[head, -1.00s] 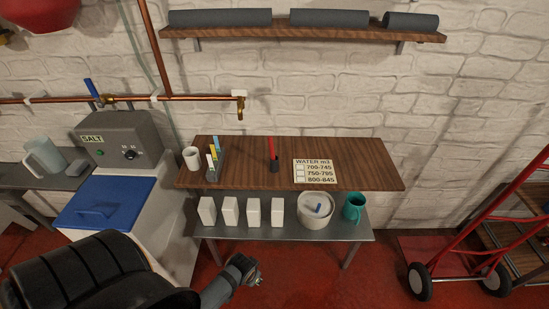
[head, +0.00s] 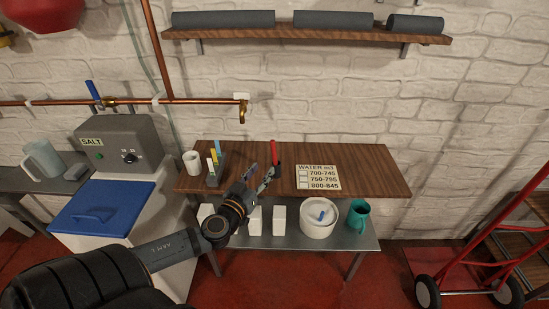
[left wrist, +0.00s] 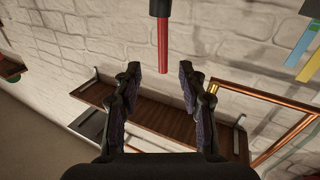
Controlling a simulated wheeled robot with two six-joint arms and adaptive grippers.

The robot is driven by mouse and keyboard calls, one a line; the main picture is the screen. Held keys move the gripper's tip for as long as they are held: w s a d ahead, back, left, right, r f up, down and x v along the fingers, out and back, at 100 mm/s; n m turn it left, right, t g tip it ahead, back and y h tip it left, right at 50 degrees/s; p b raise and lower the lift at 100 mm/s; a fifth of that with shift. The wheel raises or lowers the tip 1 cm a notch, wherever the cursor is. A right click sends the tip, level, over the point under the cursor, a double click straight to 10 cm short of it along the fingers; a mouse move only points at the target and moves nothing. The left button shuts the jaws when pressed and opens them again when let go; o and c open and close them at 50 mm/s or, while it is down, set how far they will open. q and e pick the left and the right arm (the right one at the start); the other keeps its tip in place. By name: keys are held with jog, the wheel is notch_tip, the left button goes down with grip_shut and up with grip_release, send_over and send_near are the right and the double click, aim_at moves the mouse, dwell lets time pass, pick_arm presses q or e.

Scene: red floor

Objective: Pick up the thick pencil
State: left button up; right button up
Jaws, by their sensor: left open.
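The thick pencil (head: 275,152) is red and stands upright in a small dark holder on the wooden shelf. In the left wrist view the pencil (left wrist: 162,46) hangs from the top of the picture, as that view is upside down, with the black holder (left wrist: 160,8) above it. My left gripper (head: 262,173) is open and empty, close in front of the pencil. Its fingers partly hide the holder in the head view. In the left wrist view the pencil's free end lines up with the gap between the fingertips (left wrist: 161,70); I cannot tell how far beyond them it is. My right gripper is not in view.
A grey stand (head: 215,178) with coloured sticks and a white cup (head: 192,162) are left of the pencil. A water sign (head: 318,177) lies right of it. White blocks (head: 279,219), a white pot (head: 318,229) and a teal mug (head: 358,217) stand on the lower shelf.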

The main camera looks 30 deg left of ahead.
aim_at(273, 153)
pick_arm(q)
jog(key=w, duration=0.3)
jog(key=w+a, duration=0.1)
jog(key=w, duration=0.1)
jog(key=shift+w, duration=0.1)
jog(key=shift+w+r, duration=0.25)
jog(key=w+p, duration=0.1)
jog(key=w, duration=0.1)
jog(key=w+a+p, duration=0.1)
jog(key=w, duration=0.1)
jog(key=shift+r+p, duration=0.2)
jog(key=shift+p, duration=0.1)
jog(key=shift+w+f, duration=0.1)
jog(key=shift+w, duration=0.2)
jog(key=shift+s, duration=0.1)
jog(key=shift+c, duration=0.5)
grip_shut()
